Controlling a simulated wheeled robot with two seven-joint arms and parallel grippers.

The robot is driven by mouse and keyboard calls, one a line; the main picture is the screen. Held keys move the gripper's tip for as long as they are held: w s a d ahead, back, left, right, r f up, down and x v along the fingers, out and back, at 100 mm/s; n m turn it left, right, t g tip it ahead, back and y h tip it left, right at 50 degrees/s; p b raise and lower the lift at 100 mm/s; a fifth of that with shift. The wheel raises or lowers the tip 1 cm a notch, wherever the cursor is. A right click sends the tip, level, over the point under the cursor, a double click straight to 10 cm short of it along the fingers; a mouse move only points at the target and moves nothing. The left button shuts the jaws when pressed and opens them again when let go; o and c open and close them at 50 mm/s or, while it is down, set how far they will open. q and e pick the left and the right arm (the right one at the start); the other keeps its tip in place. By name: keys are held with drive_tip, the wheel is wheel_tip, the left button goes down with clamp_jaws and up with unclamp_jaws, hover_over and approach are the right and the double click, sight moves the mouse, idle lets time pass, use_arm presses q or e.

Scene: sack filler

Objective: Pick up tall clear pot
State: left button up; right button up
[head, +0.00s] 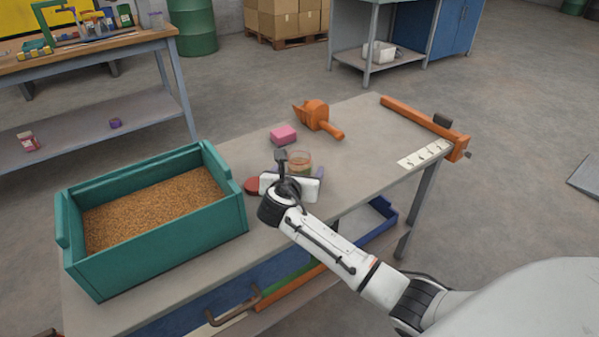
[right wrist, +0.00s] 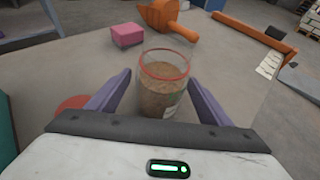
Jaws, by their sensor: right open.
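A clear pot (right wrist: 162,84) with a red rim line and brown grain inside stands upright on the table in the right wrist view. In the head view the pot (head: 299,160) shows just behind my right gripper, its lower part hidden. My right gripper (right wrist: 163,97) is open, with one purple finger on each side of the pot. A gap shows on the left side; whether the right finger touches cannot be told. In the head view my right gripper (head: 292,178) is low over the table. My left gripper is in neither view.
A green bin of grain (head: 155,249) stands left on the table (head: 365,140). A pink block (head: 283,135), an orange scoop (head: 318,118) and a red disc (head: 253,186) lie near the pot. An orange bar (head: 420,124) edges the far right. Free tabletop lies right of the pot.

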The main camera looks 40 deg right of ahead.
drive_tip(key=c, duration=1.2)
drive_tip(key=shift+o, duration=0.2)
wheel_tip(320, 180, up, 10)
drive_tip(key=p, duration=0.2)
